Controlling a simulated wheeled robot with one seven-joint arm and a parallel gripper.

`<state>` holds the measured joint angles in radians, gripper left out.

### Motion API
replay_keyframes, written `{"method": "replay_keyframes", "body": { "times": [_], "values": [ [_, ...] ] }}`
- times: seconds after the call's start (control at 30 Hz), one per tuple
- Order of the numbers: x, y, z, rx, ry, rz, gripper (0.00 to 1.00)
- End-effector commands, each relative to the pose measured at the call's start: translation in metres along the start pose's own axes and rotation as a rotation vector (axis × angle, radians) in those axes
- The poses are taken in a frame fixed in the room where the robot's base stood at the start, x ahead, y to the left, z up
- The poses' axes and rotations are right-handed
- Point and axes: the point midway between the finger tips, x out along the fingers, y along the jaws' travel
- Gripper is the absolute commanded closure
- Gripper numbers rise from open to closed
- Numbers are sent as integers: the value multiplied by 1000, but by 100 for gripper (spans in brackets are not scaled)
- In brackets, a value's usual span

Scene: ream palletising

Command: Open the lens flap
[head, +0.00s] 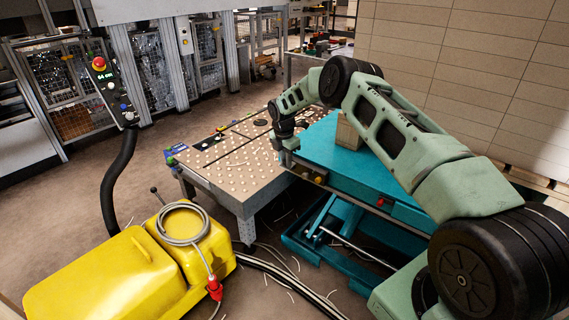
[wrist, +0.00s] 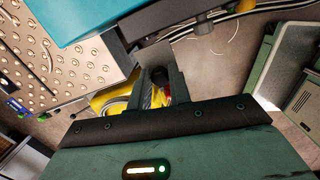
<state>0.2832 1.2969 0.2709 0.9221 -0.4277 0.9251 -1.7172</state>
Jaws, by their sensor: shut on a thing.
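My gripper (wrist: 160,87) is low at the edge between the ball-top table and the teal lift table. In the wrist view its two fingers are shut on a small dark rounded part (wrist: 159,75), which appears to belong to the lens flap. A plain grey plate (wrist: 155,50) shows just beyond the fingertips; I cannot tell if it is part of the flap. In the head view my gripper (head: 287,158) is small and hides what it holds. The lens itself is not visible.
The ball-top table (head: 228,176) stands left of the teal lift table (head: 322,150), which bears a tan block (head: 348,133). A yellow machine (head: 130,270) with a coiled cable stands in front. A control post (head: 115,92) is at the left. Cables lie on the floor.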

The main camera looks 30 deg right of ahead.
Motion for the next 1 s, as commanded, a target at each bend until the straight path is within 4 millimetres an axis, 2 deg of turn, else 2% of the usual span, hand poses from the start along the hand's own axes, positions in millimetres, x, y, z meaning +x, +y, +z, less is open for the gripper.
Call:
{"method": "replay_keyframes", "body": {
  "times": [0.4, 1.0],
  "values": [
    [-3, 2, 8, 0, 211, -31, 100],
    [-6, 2, 8, -2, 249, -40, 100]
  ]
}}
